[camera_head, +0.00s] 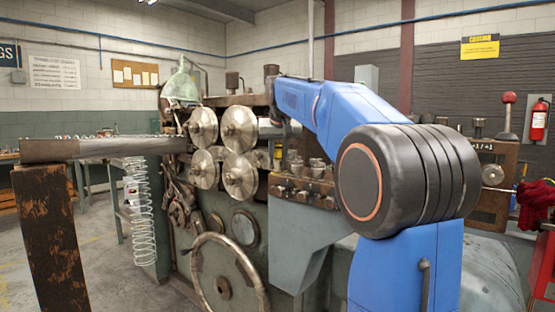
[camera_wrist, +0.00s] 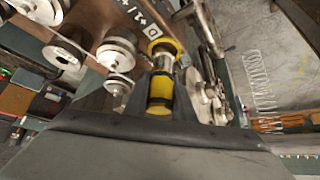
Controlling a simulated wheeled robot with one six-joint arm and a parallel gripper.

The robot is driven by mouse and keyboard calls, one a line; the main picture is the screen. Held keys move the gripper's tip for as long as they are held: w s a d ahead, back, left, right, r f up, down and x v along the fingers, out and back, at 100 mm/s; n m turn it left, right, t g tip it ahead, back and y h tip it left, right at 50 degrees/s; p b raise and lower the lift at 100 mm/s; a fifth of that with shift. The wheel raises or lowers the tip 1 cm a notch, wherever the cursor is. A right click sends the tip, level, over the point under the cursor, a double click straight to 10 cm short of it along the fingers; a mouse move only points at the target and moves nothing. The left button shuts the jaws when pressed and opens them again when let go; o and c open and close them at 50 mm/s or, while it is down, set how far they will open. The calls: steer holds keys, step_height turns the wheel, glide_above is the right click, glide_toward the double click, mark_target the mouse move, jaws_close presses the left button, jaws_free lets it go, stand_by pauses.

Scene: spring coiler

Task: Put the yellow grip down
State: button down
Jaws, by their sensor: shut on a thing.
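In the wrist view the yellow grip (camera_wrist: 159,108) has a black band and sits between the dark fingers of my gripper (camera_wrist: 161,88), which is shut on it. A bright metal part and a yellow ring lie just beyond the grip; I cannot tell if they belong to it. In the head view a small yellow piece, likely the grip (camera_head: 278,156), shows beside the coiler's rollers, below my blue arm. My gripper is mostly hidden there. I cannot tell whether the grip touches a surface.
The spring coiler's metal rollers (camera_head: 239,129) are left of the grip. A ledge with several knobs (camera_head: 303,193) is just below and to the right. A large handwheel (camera_head: 229,275) stands lower down. A coiled spring (camera_head: 140,200) hangs at the left.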

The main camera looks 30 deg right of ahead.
steer(key=c, duration=1.5)
jaws_free()
steer(key=shift+f, duration=0.2)
steer(key=shift+r, duration=0.1)
steer(key=v, duration=1.2)
steer(key=s+a+f+n+y, duration=0.1)
steer(key=s+a+f, duration=0.4)
steer(key=s+f, duration=0.6)
steer(key=s+a+f+n+y, duration=0.1)
steer(key=s+a+f, duration=0.5)
steer(key=s+f, duration=0.6)
steer(key=s+a+f+n+g, duration=0.1)
steer(key=s+a+f+n, duration=0.2)
steer(key=s+a+f, duration=0.3)
steer(key=shift+s+f+y, duration=0.15)
steer(key=shift+s+f, duration=0.8)
steer(key=shift+f, duration=1.5)
steer(key=shift+s+f+y, duration=0.1)
steer(key=shift+s+f, duration=0.85)
steer(key=shift+f, duration=1.45)
steer(key=shift+s+f+y, duration=0.15)
steer(key=shift+s+f, duration=0.85)
steer(key=shift+f, duration=1.45)
